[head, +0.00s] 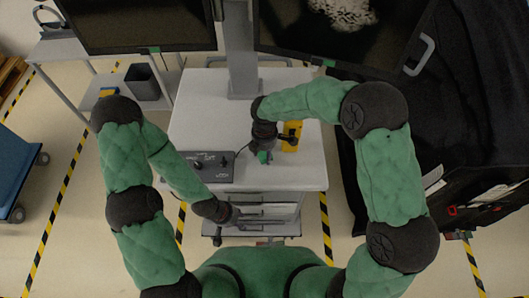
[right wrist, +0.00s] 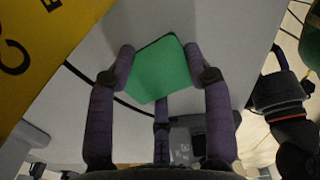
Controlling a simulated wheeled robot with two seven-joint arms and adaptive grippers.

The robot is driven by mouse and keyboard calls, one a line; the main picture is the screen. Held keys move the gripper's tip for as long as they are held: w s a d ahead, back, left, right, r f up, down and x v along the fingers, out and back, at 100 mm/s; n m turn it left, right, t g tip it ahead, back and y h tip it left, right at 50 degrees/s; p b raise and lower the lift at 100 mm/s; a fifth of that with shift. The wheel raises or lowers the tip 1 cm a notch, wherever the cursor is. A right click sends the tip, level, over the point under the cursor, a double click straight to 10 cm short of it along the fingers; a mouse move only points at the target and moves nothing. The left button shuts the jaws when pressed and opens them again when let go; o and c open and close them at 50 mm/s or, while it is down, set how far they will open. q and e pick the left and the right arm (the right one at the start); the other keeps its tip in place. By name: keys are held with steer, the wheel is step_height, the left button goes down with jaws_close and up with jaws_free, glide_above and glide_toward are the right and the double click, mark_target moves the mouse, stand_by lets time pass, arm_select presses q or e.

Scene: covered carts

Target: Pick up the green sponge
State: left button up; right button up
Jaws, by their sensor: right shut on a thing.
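The green sponge (right wrist: 162,68) sits between the purple-grey fingers of my right gripper (right wrist: 163,72) in the right wrist view. The fingers touch it on both sides, so the gripper is shut on it. In the head view a small green piece of the sponge (head: 264,157) shows below my right gripper (head: 266,150), over the white cart top. I cannot tell whether the sponge touches the surface. My left gripper (head: 250,213) is low, by the front edge of the cart, away from the sponge. Its fingers are too small and dark to read.
The white cart top (head: 200,115) holds a black control box (head: 207,167) at its front left and a yellow item (head: 292,137) just right of my right gripper. A monitor post (head: 241,50) stands at the back. Dark covered equipment (head: 475,100) stands at the right.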

steer(key=shift+r, duration=0.65)
steer(key=s+a+r+p, duration=0.1)
steer(key=s+a+r, duration=0.5)
steer(key=s+r, duration=0.5)
steer(key=shift+s+r+p, duration=0.3)
steer(key=shift+s, duration=0.5)
